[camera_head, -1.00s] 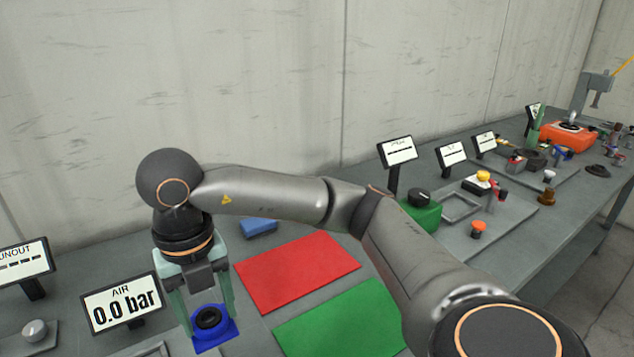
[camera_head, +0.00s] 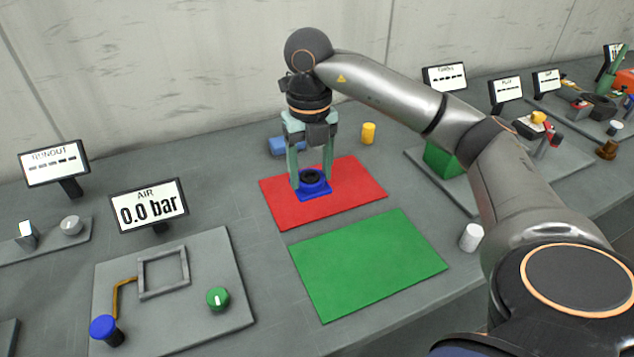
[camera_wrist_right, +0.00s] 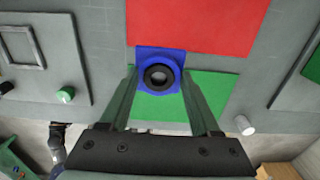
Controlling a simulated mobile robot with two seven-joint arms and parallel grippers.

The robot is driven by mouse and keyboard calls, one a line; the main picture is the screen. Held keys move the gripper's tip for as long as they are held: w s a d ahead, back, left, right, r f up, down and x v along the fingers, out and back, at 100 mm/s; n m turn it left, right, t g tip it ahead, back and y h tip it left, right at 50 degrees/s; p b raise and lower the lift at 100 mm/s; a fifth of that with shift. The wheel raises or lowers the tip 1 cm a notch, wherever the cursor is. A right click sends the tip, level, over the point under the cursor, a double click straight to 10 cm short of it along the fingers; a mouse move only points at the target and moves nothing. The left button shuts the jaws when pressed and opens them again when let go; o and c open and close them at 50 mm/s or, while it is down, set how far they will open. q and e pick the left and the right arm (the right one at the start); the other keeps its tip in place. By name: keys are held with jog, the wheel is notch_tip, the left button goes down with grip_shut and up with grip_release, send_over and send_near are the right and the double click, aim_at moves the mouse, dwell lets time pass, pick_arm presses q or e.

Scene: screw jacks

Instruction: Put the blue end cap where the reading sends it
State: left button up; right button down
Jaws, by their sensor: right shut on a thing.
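The blue end cap (camera_head: 313,186) is a square blue piece with a black ring on top. It also shows in the right wrist view (camera_wrist_right: 160,70). My right gripper (camera_head: 312,180) points down and is shut on it, one finger on each side. In the head view the cap appears over the red mat (camera_head: 355,180); its exact height above the surface is hard to tell. The green mat (camera_head: 370,265) lies bare in front of the red one. The AIR display (camera_head: 148,206) reads 0.0 bar. My left gripper is not in view.
A plate with an empty square frame (camera_head: 163,272), a green knob (camera_head: 217,298) and a blue-topped knob (camera_head: 104,329) lies left. The RUNOUT display (camera_head: 54,163) shows dashes.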

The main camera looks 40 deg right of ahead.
jog(key=w+d+f, duration=0.1)
jog(key=f, duration=0.1)
jog(key=w+d+f, duration=0.3)
jog(key=d+f, duration=0.1)
jog(key=shift+w+f, duration=0.25)
jog(key=shift+f, duration=0.1)
jog(key=shift+f+p, duration=0.3)
jog(key=shift+f, duration=1.2)
jog(key=shift+f, duration=0.2)
jog(key=shift+c, duration=0.5)
grip_release()
notch_tip(320, 180, up, 12)
jog(key=shift+r, duration=0.2)
